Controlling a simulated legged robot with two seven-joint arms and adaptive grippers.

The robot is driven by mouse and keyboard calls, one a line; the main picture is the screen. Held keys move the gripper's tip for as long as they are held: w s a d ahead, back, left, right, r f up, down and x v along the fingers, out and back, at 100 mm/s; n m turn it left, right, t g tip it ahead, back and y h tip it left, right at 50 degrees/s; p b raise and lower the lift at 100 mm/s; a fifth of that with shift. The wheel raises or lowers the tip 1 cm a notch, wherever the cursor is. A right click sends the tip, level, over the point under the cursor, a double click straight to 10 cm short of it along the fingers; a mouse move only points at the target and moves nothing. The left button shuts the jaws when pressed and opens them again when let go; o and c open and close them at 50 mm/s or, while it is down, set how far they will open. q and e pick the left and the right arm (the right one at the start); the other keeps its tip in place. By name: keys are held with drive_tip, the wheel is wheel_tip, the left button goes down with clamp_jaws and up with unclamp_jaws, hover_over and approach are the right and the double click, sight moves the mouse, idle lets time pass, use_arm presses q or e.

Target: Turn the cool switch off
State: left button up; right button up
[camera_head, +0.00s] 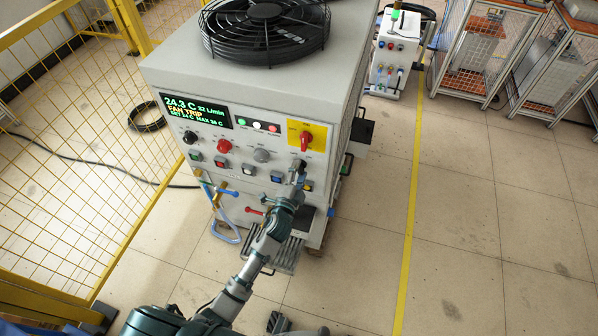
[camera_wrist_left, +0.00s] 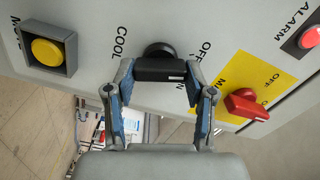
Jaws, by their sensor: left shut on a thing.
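The cool switch is a black rotary knob (camera_wrist_left: 158,68) between the printed words COOL and OFF on the grey front panel. In the left wrist view its bar lies crosswise, with a small pale mark near its right end. My left gripper (camera_wrist_left: 158,84) is shut on this knob, one fingertip at each end of the bar. In the head view my left gripper (camera_head: 298,174) reaches the panel below the red switch and largely hides the knob. Dark parts at the bottom edge of the head view may be my right gripper, but are too cropped to tell.
A red rotary switch (camera_wrist_left: 244,105) on a yellow plate and a yellow push button (camera_wrist_left: 46,52) flank the knob. The lit display (camera_head: 195,111) reads FAN TRIP. A yellow mesh fence (camera_head: 60,110) stands left. Open floor (camera_head: 470,230) lies right.

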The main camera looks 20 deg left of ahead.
use_arm(q)
drive_tip(key=shift+s+f+n, duration=0.1)
drive_tip(key=shift+f+n, duration=0.25)
drive_tip(key=shift+n, duration=0.85)
drive_tip(key=o, duration=1.2)
drive_tip(key=shift+c, duration=0.2)
drive_tip(key=shift+r, duration=0.1)
drive_tip(key=shift+a, duration=0.1)
drive_tip(key=s, duration=1.1)
drive_tip(key=shift+s, duration=0.4)
